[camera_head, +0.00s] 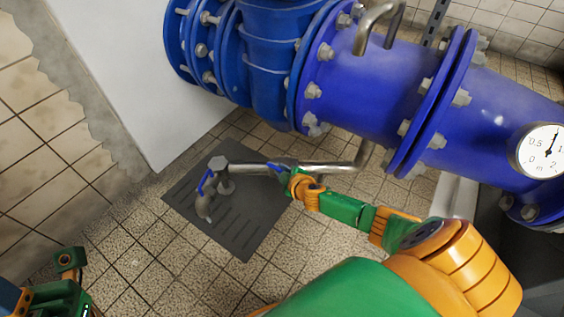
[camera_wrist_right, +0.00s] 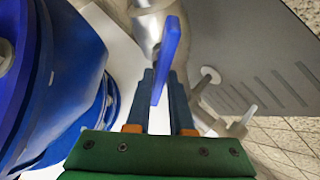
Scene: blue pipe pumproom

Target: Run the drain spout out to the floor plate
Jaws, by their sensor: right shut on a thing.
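The drain spout (camera_head: 240,168) is a grey steel pipe that leaves the underside of the big blue pipe and runs left, with a hex fitting and a downturned outlet (camera_head: 204,208) at its left end. This end appears above the dark slotted floor plate (camera_head: 247,243). One small blue lever (camera_head: 206,181) is on the outlet. Another blue lever (camera_wrist_right: 168,55) stands on the steel pipe between the fingers of my right gripper (camera_wrist_right: 165,85), which is shut on it. My right gripper (camera_head: 288,176) partly hides this lever in the head view. My left gripper (camera_head: 68,262) is at the lower left, partly cut off.
The big flanged blue pipe (camera_head: 365,85) with a round gauge (camera_head: 544,151) fills the upper right. A white wall panel (camera_head: 135,80) stands behind the floor plate. Tiled floor (camera_head: 130,262) lies free left of and in front of the plate.

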